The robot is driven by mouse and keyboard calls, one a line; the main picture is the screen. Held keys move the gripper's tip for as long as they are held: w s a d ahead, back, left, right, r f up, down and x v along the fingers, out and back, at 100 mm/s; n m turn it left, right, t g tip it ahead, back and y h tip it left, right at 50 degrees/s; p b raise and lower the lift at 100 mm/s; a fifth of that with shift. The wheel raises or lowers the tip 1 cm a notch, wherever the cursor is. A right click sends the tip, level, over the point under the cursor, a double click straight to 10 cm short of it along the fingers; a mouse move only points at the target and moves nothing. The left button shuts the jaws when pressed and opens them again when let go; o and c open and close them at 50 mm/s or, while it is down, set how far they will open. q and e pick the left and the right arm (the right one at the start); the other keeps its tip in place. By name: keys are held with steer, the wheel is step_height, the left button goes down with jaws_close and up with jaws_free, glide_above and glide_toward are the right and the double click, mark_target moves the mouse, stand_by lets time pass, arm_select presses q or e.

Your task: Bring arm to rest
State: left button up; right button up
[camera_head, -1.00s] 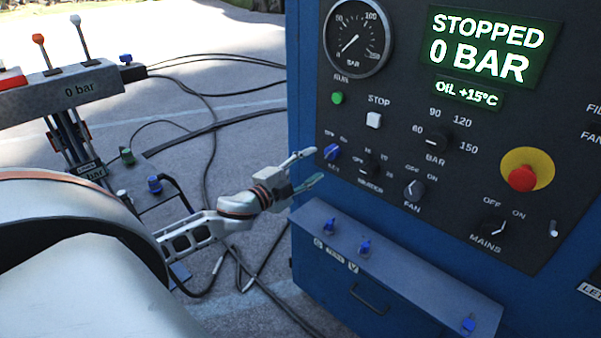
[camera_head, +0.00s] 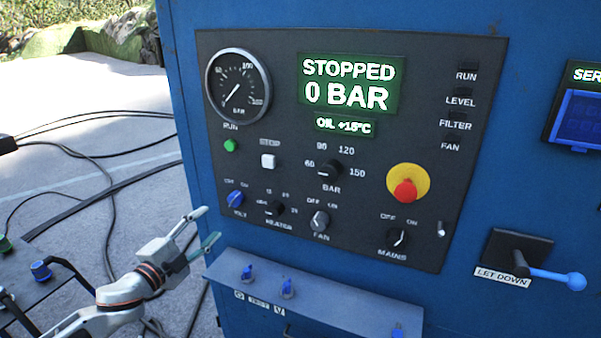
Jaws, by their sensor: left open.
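My left gripper (camera_head: 207,229) is open and empty, at the lower left in the head view. It is in front of the left edge of the blue cabinet (camera_head: 182,95), below and left of the blue key knob (camera_head: 235,198). Its fingers point up and to the right, and I cannot tell whether they touch the cabinet. The control panel (camera_head: 455,190) has a screen (camera_head: 350,84) reading STOPPED, 0 BAR, OIL +15°C. My right gripper is not in view.
A ledge (camera_head: 330,305) with several blue valves sticks out below the panel. A red stop button (camera_head: 405,191) and a blue-handled LET DOWN lever (camera_head: 555,277) are to the right. Black cables (camera_head: 108,200) lie on the ground at left. A box with knobs (camera_head: 50,295) stands lower left.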

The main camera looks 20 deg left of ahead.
arm_select(q)
steer(key=s+d+f+n+g, duration=0.25)
steer(key=s+d+f, duration=0.25)
steer(key=f, duration=0.4)
steer(key=s+d+f+n+g, duration=0.1)
steer(key=s+d+f+n, duration=0.2)
steer(key=s+d+f, duration=0.35)
steer(key=s+d+f+n+g, duration=0.2)
steer(key=s+d+f, duration=0.1)
steer(key=f, duration=0.7)
steer(key=s+d+f+n+g+h, duration=0.1)
steer(key=s+d+f+n, duration=0.2)
steer(key=s+d+f, duration=0.2)
steer(key=s+d, duration=0.2)
steer(key=d, duration=0.2)
steer(key=shift+s+f+g, duration=0.15)
steer(key=shift+f+g, duration=0.1)
steer(key=shift+g, duration=0.1)
